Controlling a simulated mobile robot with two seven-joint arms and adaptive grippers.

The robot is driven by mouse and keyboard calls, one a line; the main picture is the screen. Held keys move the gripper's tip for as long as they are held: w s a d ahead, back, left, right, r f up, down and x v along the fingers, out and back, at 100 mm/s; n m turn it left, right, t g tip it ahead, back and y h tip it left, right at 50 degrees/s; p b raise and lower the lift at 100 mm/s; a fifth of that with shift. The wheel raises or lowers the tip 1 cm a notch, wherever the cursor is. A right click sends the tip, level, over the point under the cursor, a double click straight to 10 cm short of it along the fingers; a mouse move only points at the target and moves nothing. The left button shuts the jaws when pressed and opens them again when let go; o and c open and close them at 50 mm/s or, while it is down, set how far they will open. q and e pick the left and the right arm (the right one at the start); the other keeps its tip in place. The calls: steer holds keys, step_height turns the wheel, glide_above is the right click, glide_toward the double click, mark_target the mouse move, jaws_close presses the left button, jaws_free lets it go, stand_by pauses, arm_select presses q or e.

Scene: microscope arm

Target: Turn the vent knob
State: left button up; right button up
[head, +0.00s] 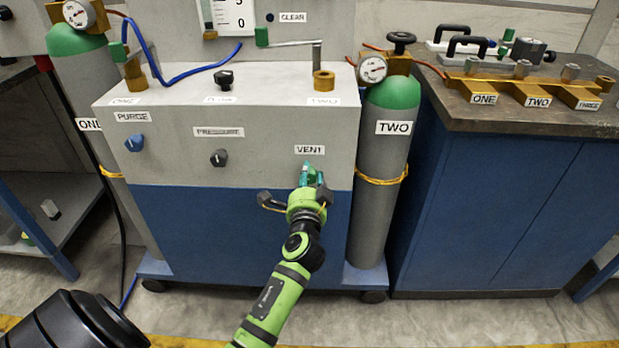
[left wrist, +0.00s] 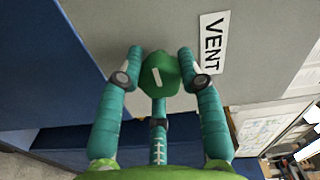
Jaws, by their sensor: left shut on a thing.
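The vent knob (left wrist: 161,75) is green with a short white mark, on the grey panel beside the VENT label (left wrist: 213,43). In the left wrist view the white mark is slanted. My left gripper (left wrist: 160,62) has teal fingers, one on each side of the knob, with another finger below it. It is shut on the knob. In the head view my left gripper (head: 312,176) reaches the panel just under the VENT label (head: 310,150), and its fingers mostly hide the knob. My right gripper does not show.
The same panel carries a blue PURGE knob (head: 134,143) and a dark PRESSURE knob (head: 219,158). A grey cylinder marked TWO (head: 388,165) stands close to the right of the panel. A blue workbench (head: 500,190) is farther right. The floor in front is clear.

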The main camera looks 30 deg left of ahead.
arm_select(q)
steer(key=o, duration=1.2)
steer(key=shift+s+a, duration=0.1)
steer(key=shift+a, duration=0.2)
steer(key=shift+c, duration=0.2)
steer(key=shift+d, duration=0.15)
steer(key=shift+d, duration=0.1)
steer(key=v, duration=1.1)
steer(key=shift+s+d, duration=0.2)
steer(key=shift+s, duration=0.2)
